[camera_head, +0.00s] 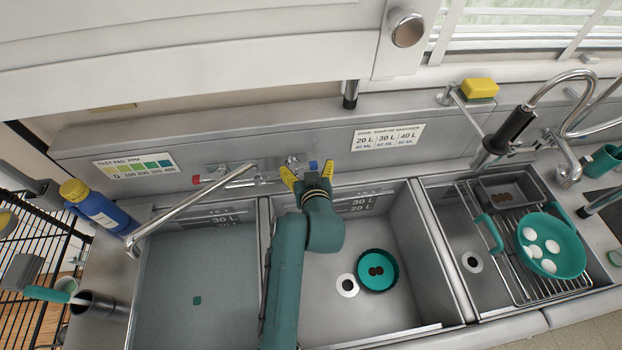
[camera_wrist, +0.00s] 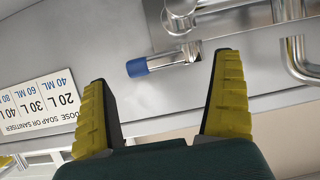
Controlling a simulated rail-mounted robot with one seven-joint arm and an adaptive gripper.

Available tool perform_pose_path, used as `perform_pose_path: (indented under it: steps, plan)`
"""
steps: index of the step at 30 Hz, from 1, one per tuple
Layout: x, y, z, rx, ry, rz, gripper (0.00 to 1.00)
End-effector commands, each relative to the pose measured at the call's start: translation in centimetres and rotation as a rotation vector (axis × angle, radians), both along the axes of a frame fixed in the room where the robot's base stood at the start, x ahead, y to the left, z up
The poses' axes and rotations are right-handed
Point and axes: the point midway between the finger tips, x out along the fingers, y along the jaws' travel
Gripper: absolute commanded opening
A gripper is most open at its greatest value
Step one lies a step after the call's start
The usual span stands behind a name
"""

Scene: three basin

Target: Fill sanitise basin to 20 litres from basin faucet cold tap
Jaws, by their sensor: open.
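The basin faucet (camera_head: 292,160) is on the back wall. It has a red-ended handle (camera_head: 196,180) on the left and a blue-ended cold tap handle (camera_head: 313,165) on the right. Its long spout (camera_head: 190,204) points over the left basin (camera_head: 165,285), which looks filled and has a small teal object in it. In the wrist view, the blue handle (camera_wrist: 137,67) lies between and beyond my fingertips. My gripper (camera_head: 304,172) is open and empty, close in front of the faucet. I cannot tell which basin is for sanitising. Level marks 20 L and 30 L (camera_head: 362,205) show in the middle basin.
The middle basin (camera_head: 400,235) holds a teal bowl (camera_head: 377,270) beside its drain. The right basin holds a rack with a teal colander (camera_head: 551,245) of white items. A dosing sign (camera_head: 388,138) is on the wall. A blue bottle (camera_head: 98,208) stands at left.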

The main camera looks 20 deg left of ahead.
Motion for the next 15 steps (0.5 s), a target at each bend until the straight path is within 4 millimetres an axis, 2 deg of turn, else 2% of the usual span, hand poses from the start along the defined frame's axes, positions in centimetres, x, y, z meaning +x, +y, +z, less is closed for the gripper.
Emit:
perform_pose_path:
  steps: [6, 9, 15]
  plan:
    - [-4.5, -2.9, 2.0, -0.001, 0.000, -0.004, 0.96]
    - [-6.1, -3.9, 2.9, 0.000, -0.001, -0.005, 0.96]
    - [-7.6, -4.8, 3.6, -0.002, 0.000, -0.004, 0.96]
